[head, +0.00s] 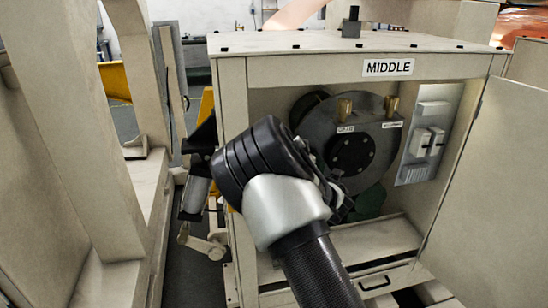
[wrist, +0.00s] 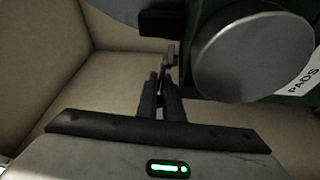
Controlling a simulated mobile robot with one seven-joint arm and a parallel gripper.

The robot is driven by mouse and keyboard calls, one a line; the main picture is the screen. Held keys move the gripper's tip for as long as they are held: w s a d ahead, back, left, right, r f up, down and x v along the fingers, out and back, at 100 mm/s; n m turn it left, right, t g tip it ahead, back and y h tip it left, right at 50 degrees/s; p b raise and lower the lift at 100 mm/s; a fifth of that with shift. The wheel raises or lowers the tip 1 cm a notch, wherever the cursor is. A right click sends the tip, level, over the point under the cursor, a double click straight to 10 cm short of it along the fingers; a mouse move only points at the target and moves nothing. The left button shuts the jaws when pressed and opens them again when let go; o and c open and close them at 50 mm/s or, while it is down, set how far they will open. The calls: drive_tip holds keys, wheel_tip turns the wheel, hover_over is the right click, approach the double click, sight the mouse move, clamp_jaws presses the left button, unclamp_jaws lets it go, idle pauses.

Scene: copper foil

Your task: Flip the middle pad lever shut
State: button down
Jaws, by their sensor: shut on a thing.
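The open cabinet marked MIDDLE (head: 232,110) fills the centre of the head view. Inside is a dark round unit (head: 375,125) with brass fittings on top. My gripper (wrist: 165,85) reaches low into the cabinet; the arm mostly hides it in the head view. In the wrist view its two fingers are close together, shut on a small grey lever (wrist: 171,52) at their tips. The lever is mostly hidden, so its angle is hard to judge. A PADS label (wrist: 303,77) is on the dark green housing to the right.
A large grey round cap (wrist: 240,55) is close to the right of the fingers. A black block (wrist: 160,22) is just above the lever. The cabinet door (head: 490,190) stands open at right, and a switch box (head: 430,135) is on the inner right wall.

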drive_tip(key=shift+s+a+r+n+g+y, duration=0.1)
drive_tip(key=shift+s+a+n+g+y, duration=0.15)
drive_tip(key=shift+a, duration=0.25)
drive_tip(key=c, duration=1.8)
unclamp_jaws()
drive_tip(key=shift+a, duration=0.1)
drive_tip(key=shift+c, duration=0.2)
drive_tip(key=shift+d, duration=0.25)
drive_tip(key=v, duration=1.7)
drive_tip(key=shift+p, duration=0.35)
drive_tip(key=shift+s+d, duration=0.1)
drive_tip(key=shift+s, duration=0.05)
drive_tip(key=shift+c, duration=0.3)
